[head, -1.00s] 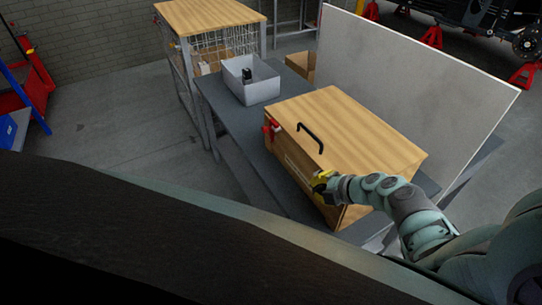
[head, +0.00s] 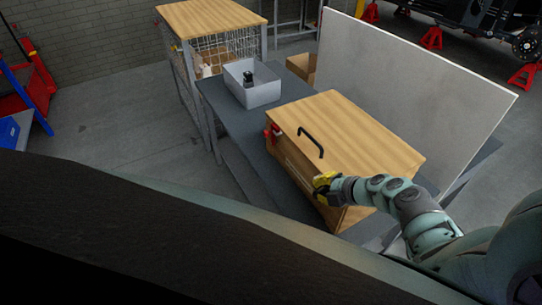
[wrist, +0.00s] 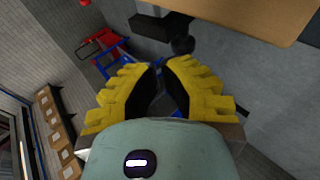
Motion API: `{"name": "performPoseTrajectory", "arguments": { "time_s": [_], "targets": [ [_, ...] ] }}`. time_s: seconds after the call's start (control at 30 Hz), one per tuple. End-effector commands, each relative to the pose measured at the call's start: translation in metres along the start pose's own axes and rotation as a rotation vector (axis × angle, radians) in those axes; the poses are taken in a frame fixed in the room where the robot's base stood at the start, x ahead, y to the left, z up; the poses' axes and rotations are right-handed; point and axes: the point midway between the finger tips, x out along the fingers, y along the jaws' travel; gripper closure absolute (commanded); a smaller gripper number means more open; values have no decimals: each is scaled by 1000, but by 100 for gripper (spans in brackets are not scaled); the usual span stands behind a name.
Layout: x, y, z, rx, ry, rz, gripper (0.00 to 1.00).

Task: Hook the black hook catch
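The wooden box (head: 355,140) with a black handle (head: 311,142) on its lid stands on a grey bench. A red catch (head: 272,132) is on its front near the left end. My gripper (head: 322,184) is at the front near the right end, just outside the box. In the wrist view my gripper (wrist: 160,72) has its yellow fingers apart with a narrow gap and nothing between them. A black bracket (wrist: 158,27) with a round dark end (wrist: 182,45) is just beyond the fingertips, below the wooden edge (wrist: 250,14); it looks like the black hook catch. In the head view my gripper hides that area.
A grey bin (head: 252,90) holding a small black object stands left of the box on the bench (head: 230,118). A white panel (head: 410,85) rises behind the box. A wood-topped wire cage (head: 210,18) stands at the far left. The floor in front is clear.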

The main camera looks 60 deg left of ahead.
Motion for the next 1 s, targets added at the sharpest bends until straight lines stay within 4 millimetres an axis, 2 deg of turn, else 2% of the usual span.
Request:
{"name": "performPoseTrajectory", "arguments": {
  "time_s": [0.13, 0.23, 0.6, 0.8, 1.0],
  "targets": [
    [-34, 1, 9, 3, -9, 0, 100],
    [-46, -6, 10, 2, -10, -2, 100],
    [-103, -11, 8, 3, -7, 0, 100],
    [-124, -12, 9, 6, -10, 0, 100],
    [-130, -12, 8, 6, -6, 1, 100]
  ]
}}
